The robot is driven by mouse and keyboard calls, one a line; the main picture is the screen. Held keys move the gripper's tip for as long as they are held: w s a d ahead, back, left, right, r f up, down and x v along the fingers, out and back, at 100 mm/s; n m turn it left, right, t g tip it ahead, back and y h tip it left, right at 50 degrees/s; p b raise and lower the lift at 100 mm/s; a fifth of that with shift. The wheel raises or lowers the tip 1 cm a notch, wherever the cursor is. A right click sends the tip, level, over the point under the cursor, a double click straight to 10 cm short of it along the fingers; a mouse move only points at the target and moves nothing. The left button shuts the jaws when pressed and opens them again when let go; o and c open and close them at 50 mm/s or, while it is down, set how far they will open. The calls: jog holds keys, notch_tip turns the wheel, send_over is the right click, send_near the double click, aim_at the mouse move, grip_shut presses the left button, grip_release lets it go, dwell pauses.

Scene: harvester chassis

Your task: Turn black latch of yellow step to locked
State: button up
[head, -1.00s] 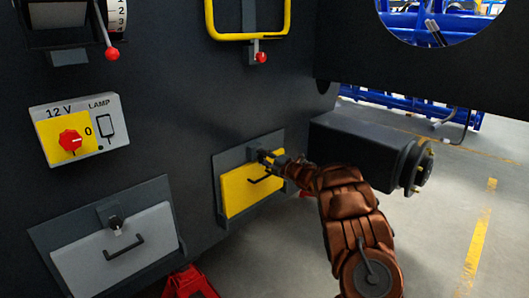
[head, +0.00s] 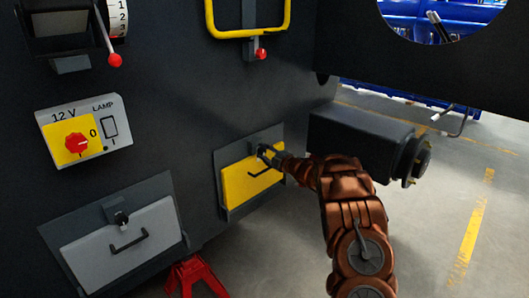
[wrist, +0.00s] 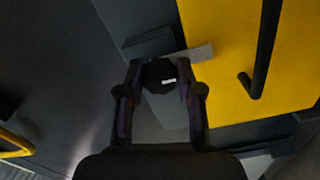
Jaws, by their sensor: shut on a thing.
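The yellow step (head: 238,188) is a flat panel with a black handle (head: 264,172), folded up against the dark chassis wall. It also fills the right of the wrist view (wrist: 225,70), with its handle at the far right. The black latch (wrist: 160,74) is a round knob with a small white mark, at the step's upper edge beside a grey metal tab (wrist: 198,54). My gripper (head: 268,154) reaches the latch from the right. In the wrist view its two fingers (wrist: 160,88) are closed on both sides of the knob. In the head view the gripper mostly hides the latch.
A grey step (head: 125,250) with its own black latch (head: 121,219) is at the lower left. A lamp switch box (head: 85,133) is above it. A dark cylinder housing (head: 360,145) juts out right of the yellow step. A red stand (head: 195,277) is below.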

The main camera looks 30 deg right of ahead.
jog(key=o, duration=1.2)
jog(key=shift+c, duration=0.2)
jog(key=v, duration=1.2)
